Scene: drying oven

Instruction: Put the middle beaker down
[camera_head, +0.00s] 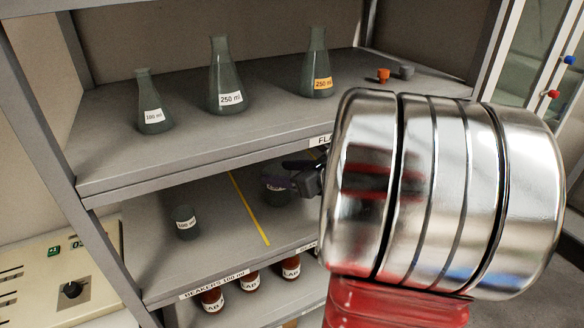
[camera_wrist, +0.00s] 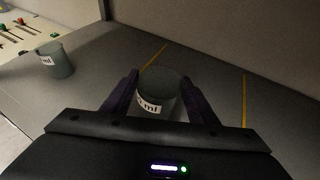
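A grey-green beaker with a white label (camera_wrist: 160,92) is between the two dark purple fingers of my gripper (camera_wrist: 159,76), which appear to press on its sides. In the head view, this beaker (camera_head: 272,194) is at the middle shelf, right of a yellow line, partly covered by my gripper (camera_head: 287,176). It looks upright. I cannot tell whether its base touches the shelf. Another beaker labelled 100 ml (camera_head: 185,223) stands left of the yellow line and also shows at the left of the wrist view (camera_wrist: 56,61).
Yellow lines (camera_head: 249,209) divide the middle shelf (camera_head: 222,241); the wrist view shows a second line (camera_wrist: 244,100) to the right, with bare shelf beyond. Several flasks, including a 250 ml flask (camera_head: 226,80), stand on the shelf above. Brown bottles (camera_head: 291,268) stand below. My arm hides the right side.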

